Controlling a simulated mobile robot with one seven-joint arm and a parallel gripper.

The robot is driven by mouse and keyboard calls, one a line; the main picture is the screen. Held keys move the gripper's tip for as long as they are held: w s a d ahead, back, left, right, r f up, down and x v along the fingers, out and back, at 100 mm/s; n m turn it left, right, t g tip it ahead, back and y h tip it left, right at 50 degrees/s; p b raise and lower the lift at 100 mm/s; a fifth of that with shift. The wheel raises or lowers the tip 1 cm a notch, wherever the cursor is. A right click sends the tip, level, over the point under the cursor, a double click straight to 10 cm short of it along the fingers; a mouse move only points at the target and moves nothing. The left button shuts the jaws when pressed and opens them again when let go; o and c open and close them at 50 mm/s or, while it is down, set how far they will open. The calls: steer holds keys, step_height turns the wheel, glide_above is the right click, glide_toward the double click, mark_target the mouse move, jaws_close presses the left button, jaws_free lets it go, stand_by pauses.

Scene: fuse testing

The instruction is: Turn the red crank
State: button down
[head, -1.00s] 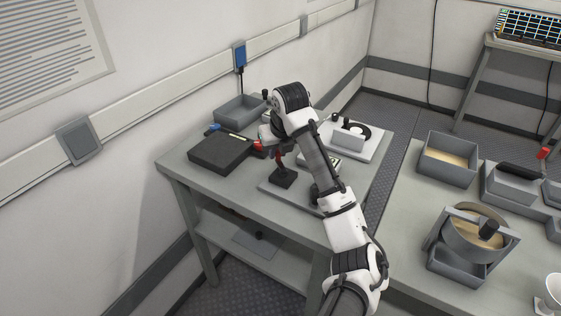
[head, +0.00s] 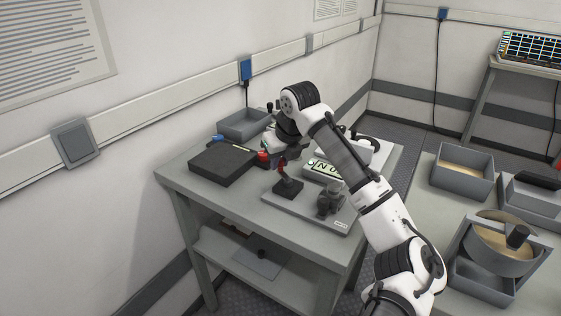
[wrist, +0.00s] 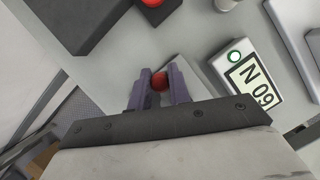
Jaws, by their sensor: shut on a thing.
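The red crank (head: 281,172) stands up from a small black base (head: 288,188) on a grey board on the table. My gripper (wrist: 159,88) is shut on the crank's red top (wrist: 159,80), which shows between the two purple-grey fingertips in the wrist view. In the head view my wrist covers the fingertips and most of the crank's upper end. The crank's exact tilt is hard to tell.
A panel reading "N 09" (wrist: 254,84) with a green light lies right of the crank. A red knob (wrist: 152,2) and a black box (head: 223,163) are to its left. A dark grey device (head: 331,200) stands on the board's front right. A grey tray (head: 243,124) is behind.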

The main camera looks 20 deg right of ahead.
steer(key=shift+r, duration=0.1)
steer(key=c, duration=1.3)
jaws_free()
steer(key=a+b+v, duration=0.1)
steer(key=v, duration=1.2)
steer(key=shift+s+d+r, duration=0.15)
steer(key=shift+d+r, duration=0.25)
steer(key=shift+d, duration=0.1)
steer(key=shift+a, duration=0.1)
